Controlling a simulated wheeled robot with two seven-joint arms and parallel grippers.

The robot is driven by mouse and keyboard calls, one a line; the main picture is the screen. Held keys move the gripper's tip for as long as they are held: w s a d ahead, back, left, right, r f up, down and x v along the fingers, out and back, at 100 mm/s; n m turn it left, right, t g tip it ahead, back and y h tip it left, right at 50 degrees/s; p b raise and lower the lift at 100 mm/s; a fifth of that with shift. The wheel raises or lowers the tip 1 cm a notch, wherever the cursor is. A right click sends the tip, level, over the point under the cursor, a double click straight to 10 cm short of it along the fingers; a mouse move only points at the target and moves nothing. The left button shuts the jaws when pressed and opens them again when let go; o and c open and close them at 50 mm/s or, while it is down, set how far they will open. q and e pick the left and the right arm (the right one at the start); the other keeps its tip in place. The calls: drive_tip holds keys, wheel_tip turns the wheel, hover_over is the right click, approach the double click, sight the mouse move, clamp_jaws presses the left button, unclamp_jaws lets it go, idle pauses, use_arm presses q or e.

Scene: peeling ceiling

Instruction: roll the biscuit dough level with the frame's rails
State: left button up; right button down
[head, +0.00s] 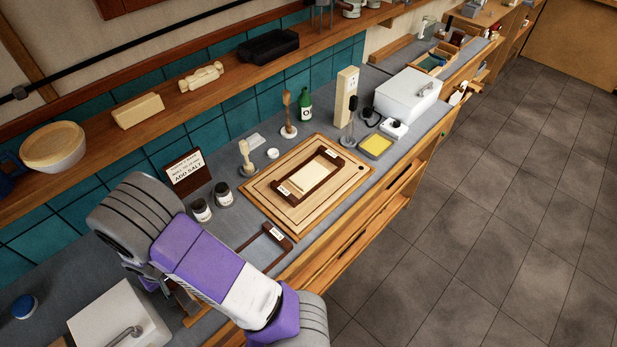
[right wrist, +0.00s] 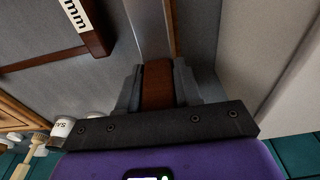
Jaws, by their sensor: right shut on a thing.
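The biscuit dough (head: 316,174) is a pale, flat slab on the wooden board (head: 262,192). A dark brown frame (head: 328,191) with white labels on its rails surrounds it. My right gripper (right wrist: 157,88) is shut on a reddish-brown wooden piece (right wrist: 158,72) in the right wrist view. What the whole piece is cannot be told. In the head view my right arm largely hides this gripper, low at the left, well apart from the dough. A second dark brown frame (head: 276,232) with a white label lies on the counter in front of the board. My left gripper is not in view.
Two jars (head: 201,210) and an "add salt" sign (head: 187,172) stand left of the board.

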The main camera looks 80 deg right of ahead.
drive_tip(key=shift+r+p, duration=2.45)
drive_tip(key=shift+r, duration=0.65)
drive_tip(key=shift+f, duration=0.1)
